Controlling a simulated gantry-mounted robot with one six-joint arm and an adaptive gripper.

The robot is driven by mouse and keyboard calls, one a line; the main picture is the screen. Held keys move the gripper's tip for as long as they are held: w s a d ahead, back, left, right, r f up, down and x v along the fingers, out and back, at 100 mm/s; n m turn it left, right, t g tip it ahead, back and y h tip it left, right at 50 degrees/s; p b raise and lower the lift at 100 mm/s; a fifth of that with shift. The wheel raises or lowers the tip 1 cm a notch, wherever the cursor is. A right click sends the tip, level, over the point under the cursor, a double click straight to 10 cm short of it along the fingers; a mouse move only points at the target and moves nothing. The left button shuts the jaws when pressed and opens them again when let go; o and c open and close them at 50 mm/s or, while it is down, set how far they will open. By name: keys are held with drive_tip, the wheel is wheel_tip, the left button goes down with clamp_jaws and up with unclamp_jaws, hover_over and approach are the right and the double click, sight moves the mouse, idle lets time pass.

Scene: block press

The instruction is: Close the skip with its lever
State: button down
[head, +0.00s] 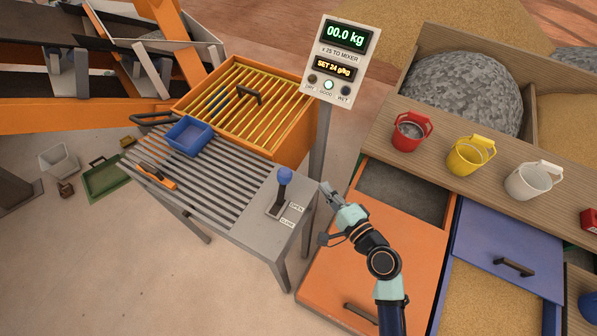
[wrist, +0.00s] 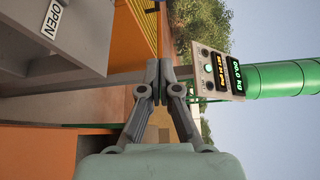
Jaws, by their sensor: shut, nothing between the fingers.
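The lever has a blue knob (head: 284,176) on a dark stem and rises from a slot in the grey table's corner. An OPEN label (head: 296,207) and a CLOSE label (head: 287,223) sit beside it. I cannot tell for certain which label the lever is set to. My gripper (head: 325,188) is shut and empty, to the right of the lever and apart from it. In the wrist view my gripper's fingertips (wrist: 159,66) meet, and the lever is out of view; the OPEN label (wrist: 52,18) shows at upper left. An orange bin (head: 290,140) with yellow bars may be the skip.
A display post (head: 320,150) reading 00.0 kg stands just behind my gripper. A blue tray (head: 189,135) and an orange-handled tool (head: 156,177) lie on the slatted table. Red (head: 411,131), yellow (head: 470,155) and white (head: 533,180) buckets stand on a wooden shelf at right.

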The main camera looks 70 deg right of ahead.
sight(282, 188)
drive_tip(key=r+x, duration=0.1)
drive_tip(key=x, duration=0.9)
drive_tip(key=a+p, duration=0.1)
drive_tip(key=w+a, duration=0.1)
drive_tip(key=a+p, duration=0.1)
drive_tip(key=shift+w+a+f+p, duration=0.1)
drive_tip(key=shift+w+a+p, duration=0.15)
drive_tip(key=shift+a+p, duration=0.05)
drive_tip(key=shift+s, duration=0.1)
